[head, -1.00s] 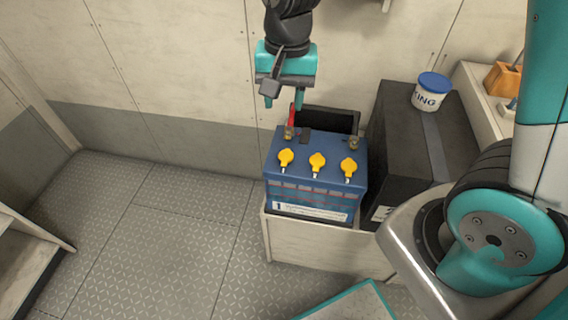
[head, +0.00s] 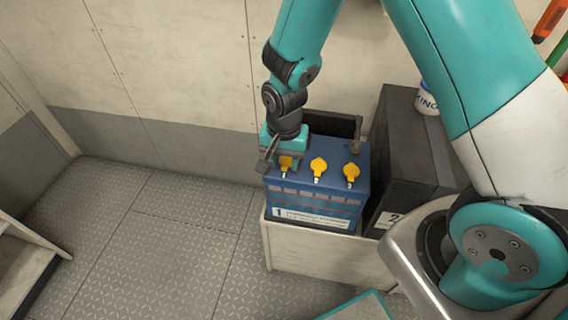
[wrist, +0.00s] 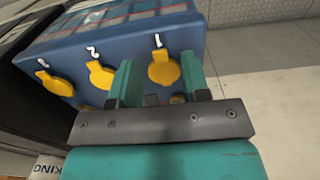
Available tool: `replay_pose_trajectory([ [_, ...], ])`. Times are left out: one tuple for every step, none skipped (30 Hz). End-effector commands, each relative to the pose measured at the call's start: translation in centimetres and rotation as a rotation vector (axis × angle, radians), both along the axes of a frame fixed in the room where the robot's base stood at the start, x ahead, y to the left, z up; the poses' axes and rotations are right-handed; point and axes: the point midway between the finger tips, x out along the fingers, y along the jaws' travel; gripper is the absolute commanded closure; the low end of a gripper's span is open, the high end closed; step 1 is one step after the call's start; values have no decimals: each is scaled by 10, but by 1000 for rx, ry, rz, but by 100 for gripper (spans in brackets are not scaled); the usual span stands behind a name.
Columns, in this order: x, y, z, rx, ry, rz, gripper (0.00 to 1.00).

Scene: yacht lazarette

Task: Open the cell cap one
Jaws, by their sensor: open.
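The blue battery (head: 315,205) has three yellow winged caps along its top. Cell cap one (head: 286,164), the leftmost in the head view, is partly covered by my gripper (head: 285,158). In the wrist view, cap one (wrist: 164,68) sits by a white "1", seen between the two teal fingers of my gripper (wrist: 159,76). The fingers are open, with a gap on each side of the cap. I cannot tell whether the fingertips are level with it. Cap two (wrist: 101,75) lies just outside one finger, and cap three (wrist: 55,84) is farther off.
A terminal post (head: 355,147) rises at the battery's back right. The floor (head: 150,240) on the left is clear.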

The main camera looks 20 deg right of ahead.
Motion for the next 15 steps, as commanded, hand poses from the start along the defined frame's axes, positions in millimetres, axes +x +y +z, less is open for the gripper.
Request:
replay_pose_trajectory([
  [0, 0, -6, 0, 1, 0, 57],
  [0, 0, -9, 0, 1, 0, 57],
  [0, 0, -12, 0, 1, 0, 57],
  [0, 0, -13, 0, 0, 0, 57],
  [0, 0, -14, 0, 0, 0, 57],
  [0, 0, -15, 0, 0, 0, 57],
  [0, 0, -16, 0, 0, 0, 57],
  [0, 0, -16, 0, 0, 0, 57],
  [0, 0, -16, 0, 0, 0, 57],
  [0, 0, -16, 0, 0, 0, 57],
  [0, 0, -16, 0, 0, 0, 57],
  [0, 0, -16, 0, 0, 0, 57],
  [0, 0, -16, 0, 0, 0, 57],
  [0, 0, -16, 0, 0, 0, 57],
  [0, 0, -16, 0, 0, 0, 64],
])
